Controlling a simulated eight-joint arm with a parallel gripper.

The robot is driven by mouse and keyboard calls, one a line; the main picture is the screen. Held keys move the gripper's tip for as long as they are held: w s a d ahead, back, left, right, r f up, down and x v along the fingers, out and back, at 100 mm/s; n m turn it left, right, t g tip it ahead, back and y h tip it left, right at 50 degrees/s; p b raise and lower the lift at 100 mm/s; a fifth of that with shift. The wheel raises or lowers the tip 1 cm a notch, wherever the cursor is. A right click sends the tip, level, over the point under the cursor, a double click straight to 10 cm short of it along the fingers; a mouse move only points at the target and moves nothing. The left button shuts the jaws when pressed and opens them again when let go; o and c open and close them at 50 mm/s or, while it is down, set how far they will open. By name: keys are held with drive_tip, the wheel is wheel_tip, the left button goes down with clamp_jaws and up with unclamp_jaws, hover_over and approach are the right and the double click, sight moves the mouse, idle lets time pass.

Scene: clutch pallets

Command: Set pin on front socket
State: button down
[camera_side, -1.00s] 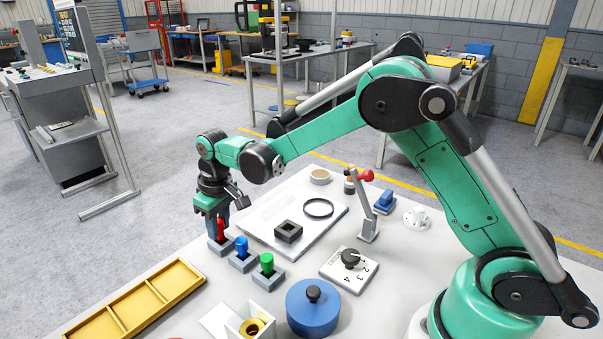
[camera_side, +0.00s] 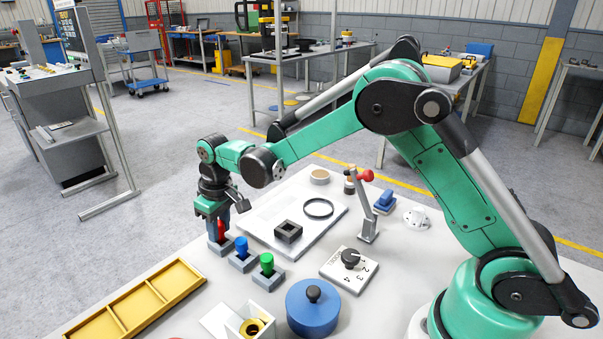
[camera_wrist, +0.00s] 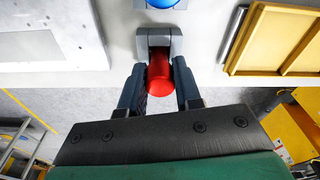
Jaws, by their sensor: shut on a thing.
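A red pin (camera_side: 222,229) is at a grey socket block (camera_side: 221,248), the far left one in a row of three. My gripper (camera_side: 218,224) points down over it. In the wrist view the two dark fingers of my gripper (camera_wrist: 158,88) lie on either side of the red pin (camera_wrist: 158,72) and are shut on it. The grey socket (camera_wrist: 159,38) shows just beyond the pin. The pin's lower end is hidden, so I cannot tell how deep it sits. A blue pin (camera_side: 241,246) and a green pin (camera_side: 266,263) stand in the other two blocks.
A yellow divided tray (camera_side: 133,306) lies left of the blocks. A pale plate (camera_side: 270,232) with a dark square piece (camera_side: 288,231) and black ring (camera_side: 318,208) lies to the right. A blue round lidded pot (camera_side: 313,312) and a numbered dial plate (camera_side: 340,280) stand nearer.

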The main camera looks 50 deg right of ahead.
drive_tip(key=shift+f, duration=0.3)
drive_tip(key=c, duration=0.9)
unclamp_jaws()
drive_tip(key=shift+r, duration=0.1)
drive_tip(key=shift+s+d+r, duration=0.1)
drive_tip(key=shift+s+r, duration=0.1)
drive_tip(key=shift+r, duration=1.6)
drive_tip(key=shift+s+d+r, duration=0.1)
drive_tip(key=shift+s+r, duration=0.15)
drive_tip(key=shift+r, duration=1.55)
drive_tip(key=shift+s+r, duration=0.2)
drive_tip(key=shift+r, duration=1.6)
